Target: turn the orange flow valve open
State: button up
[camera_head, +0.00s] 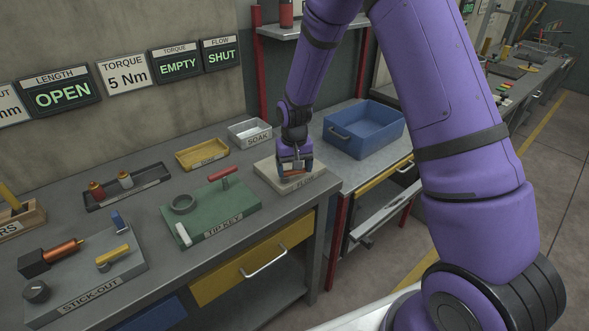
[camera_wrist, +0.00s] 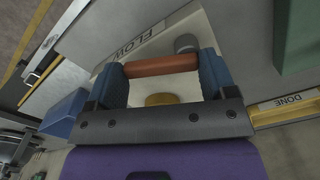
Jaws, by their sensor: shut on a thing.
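The orange flow valve handle (camera_wrist: 160,66) is a short bar over the pale FLOW plate (camera_wrist: 215,37). In the wrist view it lies across between my gripper's (camera_wrist: 162,70) two blue fingers, which are closed on its ends. In the head view my gripper (camera_head: 294,166) points down over the FLOW plate (camera_head: 265,172) and hides most of the valve. A round brass part (camera_wrist: 162,100) shows below the handle, and a grey cylinder (camera_wrist: 187,43) stands beside it. The FLOW sign (camera_head: 221,55) on the wall reads SHUT.
Left of the plate on the bench is the green TIP KEY board (camera_head: 215,225) with a red-handled key (camera_head: 226,180). The white SOAK tray (camera_head: 249,133) is behind. A blue bin (camera_head: 364,130) stands to the right. The TORQUE sign (camera_head: 176,63) reads EMPTY.

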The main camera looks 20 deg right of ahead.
jog(key=n, duration=0.2)
jog(key=w+n, duration=0.1)
jog(key=n, duration=0.1)
jog(key=shift+w+n, duration=0.1)
jog(key=shift+n, duration=0.2)
dwell(0.3)
jog(key=o, duration=0.9)
jog(key=shift+c, duration=0.2)
jog(key=shift+a, duration=0.1)
notch_tip(320, 180, up, 11)
